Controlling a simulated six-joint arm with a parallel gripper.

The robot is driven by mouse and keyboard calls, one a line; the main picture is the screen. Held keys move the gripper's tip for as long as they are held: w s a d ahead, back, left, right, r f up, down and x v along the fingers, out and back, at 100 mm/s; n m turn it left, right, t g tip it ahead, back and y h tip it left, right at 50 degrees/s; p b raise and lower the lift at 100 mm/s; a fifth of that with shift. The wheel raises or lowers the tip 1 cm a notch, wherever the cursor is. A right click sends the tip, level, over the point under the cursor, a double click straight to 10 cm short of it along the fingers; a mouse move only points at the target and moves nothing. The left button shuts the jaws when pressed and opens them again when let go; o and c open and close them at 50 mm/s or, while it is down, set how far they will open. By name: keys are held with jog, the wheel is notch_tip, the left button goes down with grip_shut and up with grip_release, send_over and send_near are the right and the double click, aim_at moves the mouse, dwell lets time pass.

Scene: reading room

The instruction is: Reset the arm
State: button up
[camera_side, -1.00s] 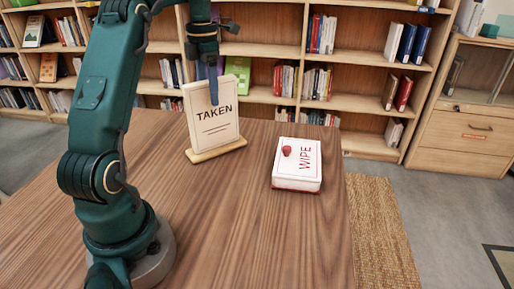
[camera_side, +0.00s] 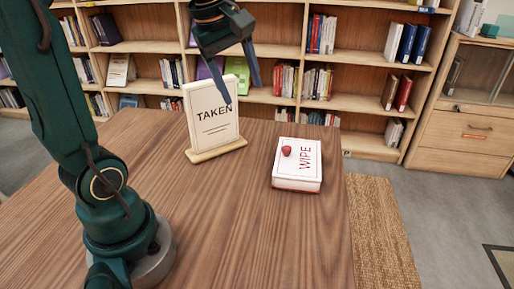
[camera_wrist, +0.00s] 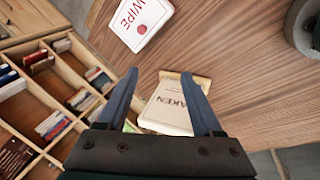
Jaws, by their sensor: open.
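My gripper (camera_side: 240,86) is open and empty, raised above the table in the side view. Its blue fingers also show spread apart in the wrist view (camera_wrist: 161,88). A white sign reading "TAKEN" (camera_side: 213,125) stands upright in a pale wooden base on the table. One fingertip overlaps the sign in the side view; I cannot tell how near it is. The sign (camera_wrist: 170,108) appears between the fingers in the wrist view. A white box marked "WIPE" (camera_side: 292,172) with a red knob lies on the table right of the sign. It also shows in the wrist view (camera_wrist: 128,33).
The wooden table (camera_side: 225,230) is clear in front of the sign and box. Bookshelves (camera_side: 347,95) stand behind the table. A wooden cabinet (camera_side: 463,125) is at the right, and a woven rug (camera_side: 378,225) lies on the floor beside the table.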

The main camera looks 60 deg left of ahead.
jog(key=s+d+f+m+t+h, duration=0.1)
jog(key=s+d+f+m, duration=0.5)
jog(key=m, duration=1)
jog(key=s+d, duration=0.3)
jog(key=s, duration=0.1)
jog(key=shift+s+d+t, duration=0.15)
jog(key=shift+d+t, duration=0.15)
jog(key=shift+s+d+f+m, duration=0.15)
jog(key=shift+s+f+m, duration=0.15)
jog(key=shift+m, duration=0.2)
